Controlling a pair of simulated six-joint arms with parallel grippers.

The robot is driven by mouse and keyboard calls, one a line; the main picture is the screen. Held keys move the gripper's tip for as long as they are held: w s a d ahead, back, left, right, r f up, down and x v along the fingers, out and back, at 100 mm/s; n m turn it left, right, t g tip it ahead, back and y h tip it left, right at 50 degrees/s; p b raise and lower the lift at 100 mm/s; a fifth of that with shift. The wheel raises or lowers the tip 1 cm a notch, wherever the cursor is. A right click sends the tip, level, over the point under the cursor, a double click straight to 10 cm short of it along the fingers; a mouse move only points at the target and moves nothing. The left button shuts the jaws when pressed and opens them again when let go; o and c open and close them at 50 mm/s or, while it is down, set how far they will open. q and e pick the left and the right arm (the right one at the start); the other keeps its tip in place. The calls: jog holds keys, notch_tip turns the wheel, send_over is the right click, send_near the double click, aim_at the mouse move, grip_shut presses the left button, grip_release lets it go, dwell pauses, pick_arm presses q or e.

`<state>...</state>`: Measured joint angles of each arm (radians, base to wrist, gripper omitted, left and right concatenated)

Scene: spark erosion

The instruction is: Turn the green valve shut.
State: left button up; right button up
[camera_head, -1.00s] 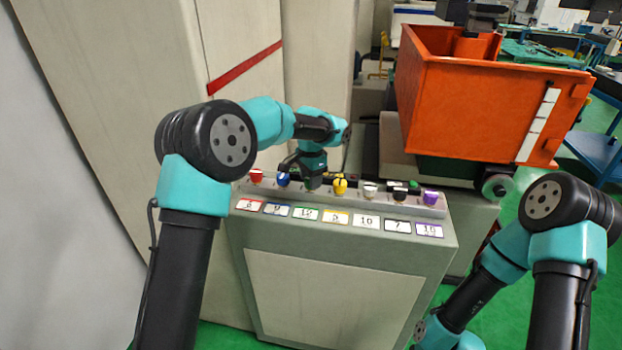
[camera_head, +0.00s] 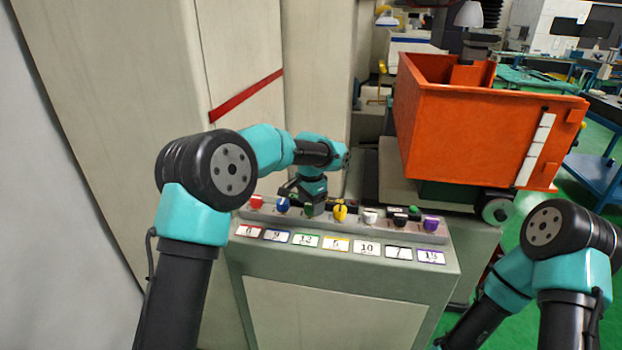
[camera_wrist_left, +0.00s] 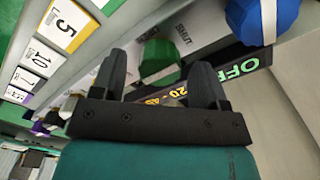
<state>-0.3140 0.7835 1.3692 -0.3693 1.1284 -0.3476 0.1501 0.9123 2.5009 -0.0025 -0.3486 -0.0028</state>
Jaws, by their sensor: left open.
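The green valve (camera_wrist_left: 158,57) is a knob on the sloping control panel (camera_head: 440,208). In the left wrist view it shows between the two dark fingers of my left gripper (camera_wrist_left: 160,64), which is open. I cannot tell whether a finger touches it. In the head view my left gripper (camera_head: 307,203) is over the panel between the blue and yellow knobs, and it mostly hides the green valve. A green-edged label reading 12 (camera_head: 305,240) is below that spot. My right gripper is out of view.
A blue knob (camera_head: 283,205) and a yellow knob (camera_head: 340,211) flank the green one. Red (camera_head: 256,201), white (camera_head: 370,215), black (camera_head: 400,220) and purple (camera_head: 431,222) knobs share the row. An orange bin (camera_head: 470,125) stands behind to the right.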

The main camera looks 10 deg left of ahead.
pick_arm(q)
notch_tip(320, 180, up, 17)
dwell(0.5)
jog(key=shift+f, duration=0.1)
